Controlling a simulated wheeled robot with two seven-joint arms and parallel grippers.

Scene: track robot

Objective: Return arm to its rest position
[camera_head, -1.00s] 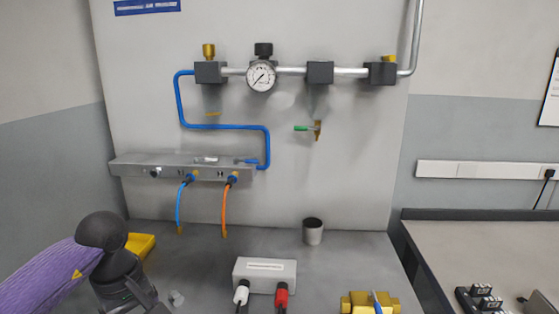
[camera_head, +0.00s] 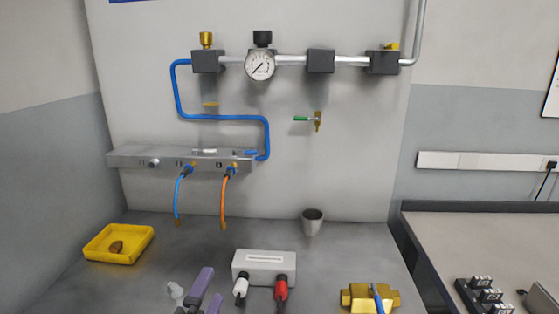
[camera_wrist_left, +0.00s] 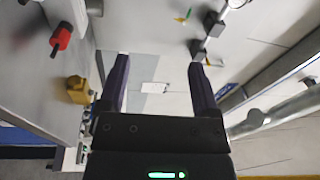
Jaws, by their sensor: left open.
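My left gripper (camera_head: 211,284) shows at the bottom edge of the head view, low in front of the bench, with its purple fingers apart. In the left wrist view its two dark purple fingers (camera_wrist_left: 160,68) are spread with nothing between them. The rest of the left arm is below the head picture. My right gripper is in neither view.
A grey box (camera_head: 264,262) with white and red connectors stands just right of the gripper. A yellow tray (camera_head: 98,243) holds a small brown piece. The middle bench is partly clear.

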